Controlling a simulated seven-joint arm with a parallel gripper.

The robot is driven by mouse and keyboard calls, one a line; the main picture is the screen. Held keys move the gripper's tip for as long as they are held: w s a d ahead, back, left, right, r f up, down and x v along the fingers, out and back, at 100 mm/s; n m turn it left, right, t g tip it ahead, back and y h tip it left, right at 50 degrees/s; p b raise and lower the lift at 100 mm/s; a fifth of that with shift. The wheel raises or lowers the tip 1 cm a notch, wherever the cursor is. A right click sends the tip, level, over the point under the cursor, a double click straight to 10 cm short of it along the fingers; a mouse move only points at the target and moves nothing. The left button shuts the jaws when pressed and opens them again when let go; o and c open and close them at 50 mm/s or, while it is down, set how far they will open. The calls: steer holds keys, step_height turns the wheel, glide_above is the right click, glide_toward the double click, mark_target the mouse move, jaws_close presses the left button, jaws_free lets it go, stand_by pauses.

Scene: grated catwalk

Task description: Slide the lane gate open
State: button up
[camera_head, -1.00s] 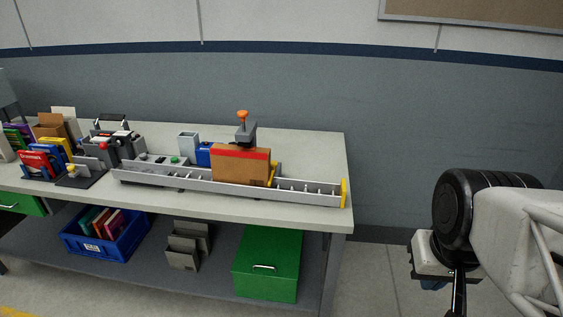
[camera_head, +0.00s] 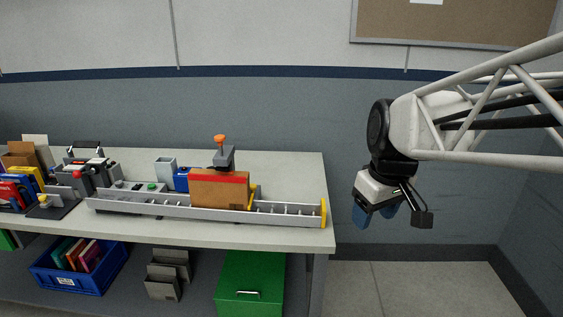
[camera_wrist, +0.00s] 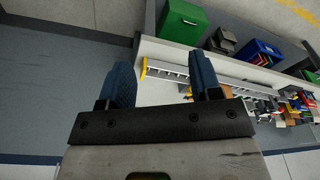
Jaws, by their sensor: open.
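The lane (camera_head: 170,206) is a long grey roller track on the light workbench, with a yellow end stop (camera_head: 323,212) at its right end. A brown box with a red band (camera_head: 219,189) stands at the lane, below a grey block with an orange knob (camera_head: 220,140). A yellow part (camera_head: 252,196) shows at the box's right edge; I cannot tell whether it is the lane gate. My gripper (camera_head: 374,215) is open and empty, in the air right of the bench. In the wrist view its two blue fingers (camera_wrist: 162,85) are apart, with the lane (camera_wrist: 215,79) beyond them.
A blue bin (camera_head: 80,280) and a green cabinet (camera_head: 250,285) are under the workbench (camera_head: 290,238). A device with a red knob (camera_head: 88,170) and several books (camera_head: 14,188) stand at the left. The space right of the bench is clear floor.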

steer(key=w+a+r+n+g, duration=0.1)
steer(key=w+a+n, duration=0.2)
steer(key=w, duration=0.4)
steer(key=w+a+n, duration=0.3)
steer(key=w, duration=0.4)
steer(key=n+g+y, duration=0.2)
steer(key=n+g, duration=0.2)
steer(key=n, duration=1.1)
glide_toward(253, 185)
steer(key=f, duration=0.1)
steer(key=shift+s+a, duration=0.1)
steer(key=shift+s, duration=0.2)
steer(key=shift+x, duration=3.9)
steer(key=shift+w+a, duration=0.1)
steer(key=shift+c, duration=0.4)
